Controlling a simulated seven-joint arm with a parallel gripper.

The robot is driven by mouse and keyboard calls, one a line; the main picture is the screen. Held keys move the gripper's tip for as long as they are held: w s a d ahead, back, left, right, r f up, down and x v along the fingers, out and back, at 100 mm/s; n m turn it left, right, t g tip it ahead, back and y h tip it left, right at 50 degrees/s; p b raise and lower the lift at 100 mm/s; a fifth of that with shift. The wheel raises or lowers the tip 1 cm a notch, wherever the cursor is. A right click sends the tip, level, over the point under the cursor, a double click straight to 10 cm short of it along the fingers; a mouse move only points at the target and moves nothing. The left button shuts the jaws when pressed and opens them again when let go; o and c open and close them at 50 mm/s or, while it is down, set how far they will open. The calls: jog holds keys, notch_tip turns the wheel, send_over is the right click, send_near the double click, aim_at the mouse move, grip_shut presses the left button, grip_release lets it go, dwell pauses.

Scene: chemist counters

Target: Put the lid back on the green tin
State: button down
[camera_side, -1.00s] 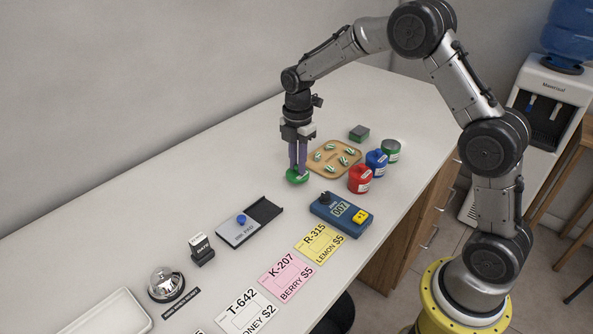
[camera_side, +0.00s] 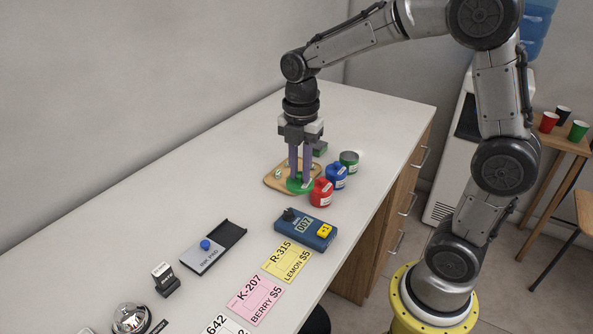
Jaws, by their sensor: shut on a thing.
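The green tin (camera_side: 349,166) stands at the back right end of a row of tins, beyond the blue tin (camera_side: 336,178) and the red tin (camera_side: 321,195). Its top looks dark and open, without a lid. My gripper (camera_side: 301,180) points straight down and is shut on the round green lid (camera_side: 300,188). The lid shows in front of the wooden tray's near right part, just left of the red tin. I cannot tell exactly how high it is above the counter.
The wooden tray (camera_side: 272,181) is partly hidden by my gripper and lid; it holds small striped pieces. A dark green block (camera_side: 320,149) lies behind the tins. A blue device (camera_side: 306,229) with a display stands in front. Cards and an ink pad (camera_side: 213,247) lie nearer.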

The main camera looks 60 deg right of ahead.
jog(key=w+d, duration=0.2)
jog(key=d, duration=0.8)
jog(key=w+d, duration=0.2)
jog(key=d, duration=0.8)
jog(key=s+d+f+m, duration=0.2)
jog(key=s+d, duration=0.2)
jog(key=d, duration=0.4)
jog(key=shift+w+a+f, duration=0.1)
jog(key=shift+w+f, duration=0.05)
jog(key=shift+f, duration=2.9)
jog(key=shift+f, duration=0.15)
jog(key=c, duration=0.7)
grip_release()
